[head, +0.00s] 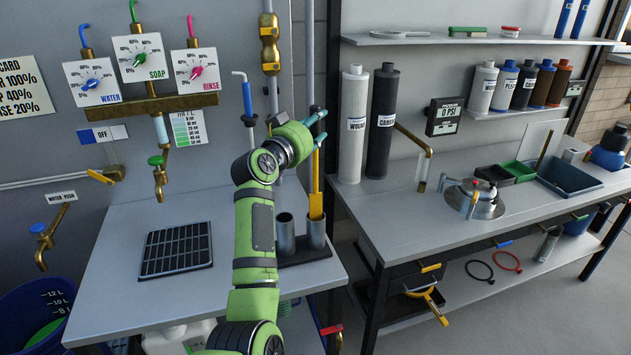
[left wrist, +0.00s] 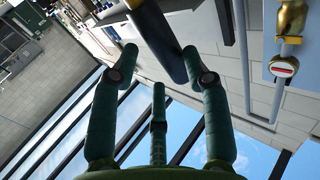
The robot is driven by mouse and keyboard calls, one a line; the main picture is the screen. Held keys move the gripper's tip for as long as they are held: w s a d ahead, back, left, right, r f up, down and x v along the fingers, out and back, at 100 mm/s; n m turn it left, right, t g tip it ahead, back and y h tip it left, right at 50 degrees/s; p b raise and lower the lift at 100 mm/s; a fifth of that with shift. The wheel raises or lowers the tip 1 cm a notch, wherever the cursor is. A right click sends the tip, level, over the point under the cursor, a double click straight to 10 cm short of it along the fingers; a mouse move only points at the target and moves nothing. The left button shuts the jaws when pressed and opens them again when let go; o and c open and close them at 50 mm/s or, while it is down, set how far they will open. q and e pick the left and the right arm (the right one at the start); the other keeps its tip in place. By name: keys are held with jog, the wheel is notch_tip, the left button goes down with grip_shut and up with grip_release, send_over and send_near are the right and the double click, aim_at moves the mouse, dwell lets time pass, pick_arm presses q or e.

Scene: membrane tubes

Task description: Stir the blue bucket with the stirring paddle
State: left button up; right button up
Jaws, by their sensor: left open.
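The stirring paddle (head: 316,202) appears to be the yellow tool with a dark handle, standing upright in a grey tube holder (head: 316,238) on the left bench. My left gripper (head: 319,128) is open at its upper handle. In the left wrist view, a dark handle (left wrist: 160,42) lies between the spread fingertips (left wrist: 161,52), with gaps at both sides; I cannot tell whether any finger touches it. The blue bucket (head: 22,308) stands at the lower left, partly cut off, with volume marks and something green inside. My right gripper is not in view.
A blue-handled tool (head: 247,100) stands just left of the paddle. A black grate (head: 177,249) lies on the left bench. Brass taps (head: 160,178) and dials line the wall. The right bench (head: 405,205) holds cylinders and trays. The left bench's front is mostly clear.

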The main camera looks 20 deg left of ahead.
pick_arm(q)
grip_shut()
jog(key=shift+r, duration=0.15)
notch_tip(320, 180, up, 7)
jog(key=p, duration=0.5)
dwell(0.7)
jog(key=shift+p, duration=0.35)
notch_tip(320, 180, up, 7)
jog(key=p, duration=0.5)
